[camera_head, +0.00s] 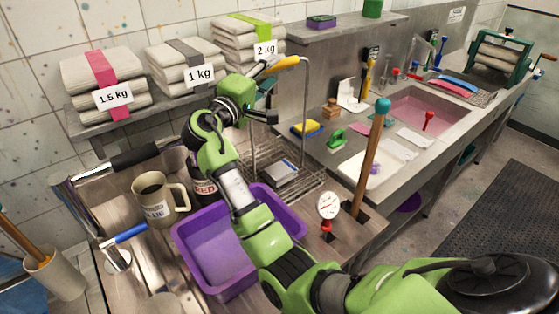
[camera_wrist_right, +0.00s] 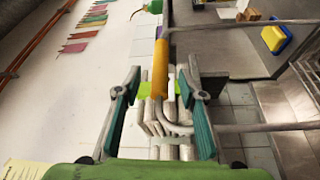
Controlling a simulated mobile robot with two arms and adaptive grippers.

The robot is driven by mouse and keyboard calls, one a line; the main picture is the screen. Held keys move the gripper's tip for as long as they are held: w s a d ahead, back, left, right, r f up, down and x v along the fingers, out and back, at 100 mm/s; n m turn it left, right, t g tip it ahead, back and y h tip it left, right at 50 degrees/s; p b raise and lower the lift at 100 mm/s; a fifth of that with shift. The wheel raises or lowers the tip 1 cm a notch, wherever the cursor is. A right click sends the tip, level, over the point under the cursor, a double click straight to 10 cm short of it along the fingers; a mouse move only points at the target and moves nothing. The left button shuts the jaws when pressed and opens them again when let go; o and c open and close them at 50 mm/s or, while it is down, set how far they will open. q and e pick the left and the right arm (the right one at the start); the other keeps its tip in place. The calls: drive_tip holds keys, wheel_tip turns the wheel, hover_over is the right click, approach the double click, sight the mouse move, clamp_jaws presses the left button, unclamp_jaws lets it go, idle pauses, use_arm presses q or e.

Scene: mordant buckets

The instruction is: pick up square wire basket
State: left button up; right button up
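The square wire basket (camera_head: 313,183) stands at the back right of the cart, beside the purple tub, with a grey, blue-edged item inside. Its tall wire handle rises to a yellow grip (camera_head: 281,63). In the right wrist view the yellow grip (camera_wrist_right: 160,70) lies lengthwise between the two teal-padded fingers of my right gripper (camera_wrist_right: 158,85). The fingers are spread, with visible gaps on both sides of the grip. In the head view my right gripper (camera_head: 266,92) is beside the upper handle, and my arm hides part of the basket's left side. My left gripper is not in view.
The purple tub (camera_head: 190,240) sits under my right forearm. A beige jug (camera_head: 150,200) and a dark labelled container (camera_head: 203,188) stand on the cart. A wooden stick (camera_head: 373,160) and a dial gauge (camera_head: 328,206) rise right of the basket. Folded cloth stacks (camera_head: 90,75) lie on the shelf behind.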

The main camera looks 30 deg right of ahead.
sight(278, 64)
drive_tip(key=shift+w+d+r+p, duration=0.2)
drive_tip(key=shift+d+r+p, duration=0.05)
drive_tip(key=shift+d+p, duration=0.1)
drive_tip(key=p+x, duration=0.2)
drive_tip(key=x, duration=0.1)
drive_tip(key=shift+w+d, duration=0.15)
drive_tip(key=shift+w+d+f+p, duration=0.2)
drive_tip(key=shift+w+d+p, duration=0.15)
drive_tip(key=shift+d, duration=0.1)
drive_tip(key=shift+s+a, duration=0.1)
clamp_jaws()
drive_tip(key=shift+r, duration=0.15)
